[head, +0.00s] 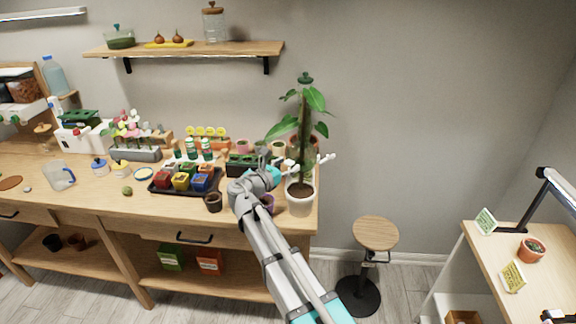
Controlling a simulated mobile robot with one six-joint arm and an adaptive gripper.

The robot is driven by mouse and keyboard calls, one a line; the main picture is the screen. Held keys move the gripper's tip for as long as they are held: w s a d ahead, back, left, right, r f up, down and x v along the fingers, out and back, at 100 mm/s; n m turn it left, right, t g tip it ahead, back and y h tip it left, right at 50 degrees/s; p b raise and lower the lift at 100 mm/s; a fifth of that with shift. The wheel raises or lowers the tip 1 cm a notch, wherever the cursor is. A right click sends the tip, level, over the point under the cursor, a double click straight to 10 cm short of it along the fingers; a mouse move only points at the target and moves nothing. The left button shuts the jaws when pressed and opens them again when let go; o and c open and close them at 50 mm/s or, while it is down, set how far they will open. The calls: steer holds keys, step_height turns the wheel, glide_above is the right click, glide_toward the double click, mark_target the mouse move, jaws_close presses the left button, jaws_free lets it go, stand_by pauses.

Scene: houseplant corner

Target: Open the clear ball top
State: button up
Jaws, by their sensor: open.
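No thing in view is plainly a clear ball top. A clear jar (214,26) with a wooden lid and small knob stands on the wall shelf. A rounded green-tinted glass vessel (120,39) with a blue-green knob stands at the shelf's left end; both look closed. My gripper (314,168) is open, with pale fingers, at the right end of the workbench. It is by the tall potted plant and above the white pot (300,198), far below and right of both vessels. Whether it touches the plant cannot be told.
The workbench (110,190) is crowded with a black tray (158,187) of coloured pots, flowers and a clear jug (61,176). A dark pot (213,202) stands near the front edge. A round stool (375,234) stands right of the bench. A second table (500,250) is at far right.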

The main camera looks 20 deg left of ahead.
steer(key=shift+w, duration=0.1)
steer(key=shift+c, duration=0.2)
jaws_close()
steer(key=shift+a+r+p, duration=0.1)
steer(key=shift+r+p, duration=0.1)
steer(key=shift+p, duration=0.1)
